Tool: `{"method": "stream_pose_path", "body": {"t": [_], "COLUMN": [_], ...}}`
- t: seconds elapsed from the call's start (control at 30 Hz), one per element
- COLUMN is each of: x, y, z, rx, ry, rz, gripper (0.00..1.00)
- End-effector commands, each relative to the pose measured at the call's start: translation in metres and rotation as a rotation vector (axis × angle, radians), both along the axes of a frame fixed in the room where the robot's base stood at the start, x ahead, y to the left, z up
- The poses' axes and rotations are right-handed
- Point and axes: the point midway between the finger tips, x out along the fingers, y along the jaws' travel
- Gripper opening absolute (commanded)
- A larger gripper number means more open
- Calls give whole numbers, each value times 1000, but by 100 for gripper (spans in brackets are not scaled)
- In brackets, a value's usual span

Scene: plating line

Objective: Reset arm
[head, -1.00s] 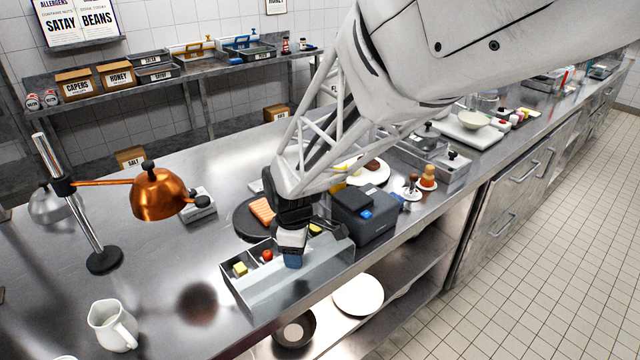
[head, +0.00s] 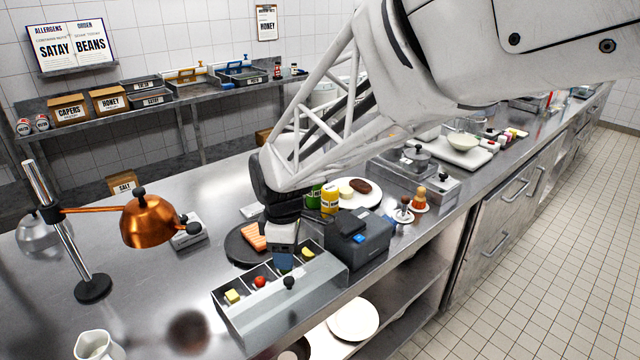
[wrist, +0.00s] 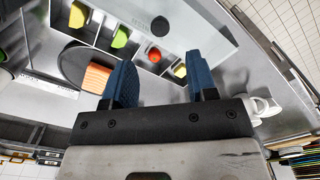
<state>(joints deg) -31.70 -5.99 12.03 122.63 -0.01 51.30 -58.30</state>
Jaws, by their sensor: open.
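My gripper (head: 284,264) is at the end of the arm, pointing down above the steel compartment box (head: 262,325) on the counter. In the wrist view, my gripper (wrist: 161,78) shows two blue fingers spread wide apart with nothing between them. The box holds a yellow cube (head: 232,296), a red piece (head: 260,282) and a yellow-green piece (head: 308,253) in separate compartments. The wrist view also shows green pieces (wrist: 120,37) in the box. In the head view, my fingers hide part of the box.
An orange fillet (head: 254,236) lies on a dark round board (head: 236,250) behind the box. A dark printer-like device (head: 362,245) stands right of it. A copper lamp (head: 150,222) and a white jug (head: 94,346) are at left.

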Motion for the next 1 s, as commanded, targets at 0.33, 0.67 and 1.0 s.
{"method": "stream_pose_path", "body": {"t": [0.33, 0.67, 1.0], "x": [0, -11, -45], "y": [-3, -55, -145], "z": [1, 23, 55], "rx": [1, 17, 52], "ry": [-2, -28, -76], "rz": [-12, -209, -602], "gripper": [52, 52, 52]}}
